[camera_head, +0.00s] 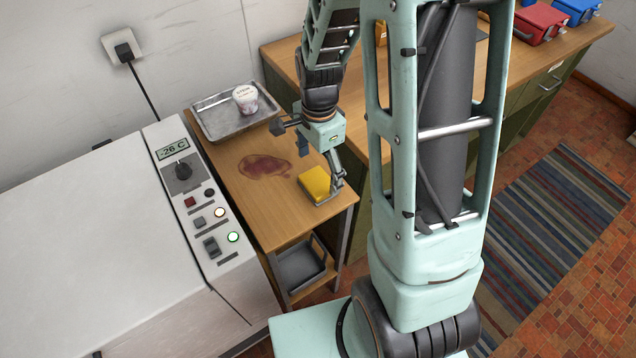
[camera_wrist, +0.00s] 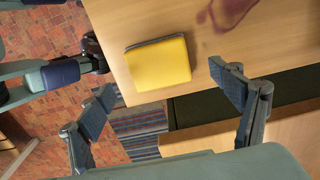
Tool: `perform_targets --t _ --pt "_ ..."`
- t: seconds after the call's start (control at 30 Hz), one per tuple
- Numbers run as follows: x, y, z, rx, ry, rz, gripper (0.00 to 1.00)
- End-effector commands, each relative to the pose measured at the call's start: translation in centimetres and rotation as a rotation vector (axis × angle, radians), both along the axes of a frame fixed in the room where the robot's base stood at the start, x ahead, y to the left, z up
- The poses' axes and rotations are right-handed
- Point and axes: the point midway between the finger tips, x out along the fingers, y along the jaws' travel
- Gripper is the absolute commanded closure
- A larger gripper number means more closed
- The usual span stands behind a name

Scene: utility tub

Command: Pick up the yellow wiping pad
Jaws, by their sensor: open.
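The yellow wiping pad (camera_head: 315,184) lies near the front edge of the small wooden side table (camera_head: 262,222). It has a dark underside edge and also shows in the wrist view (camera_wrist: 160,64). I cannot tell the exact height of the fingers above the table.
A reddish stain (camera_head: 265,166) lies on the table beside the pad. A metal tray (camera_head: 215,118) with a white cup (camera_head: 245,99) stands at the back. A white freezer (camera_head: 90,250) borders the table on the left, a wooden workbench (camera_head: 280,52) on the right.

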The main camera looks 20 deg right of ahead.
Motion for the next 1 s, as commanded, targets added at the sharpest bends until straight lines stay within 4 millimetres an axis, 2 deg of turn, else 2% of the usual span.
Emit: perform_targets --t 0.3,0.63,1.0 --pt "-0.3 0.2 -4.0 0.0 0.004 0.0 0.15" --pt "-0.2 0.2 -4.5 0.0 0.0 0.0 0.15" --pt "-0.2 0.2 -4.5 0.0 0.001 0.0 0.56"
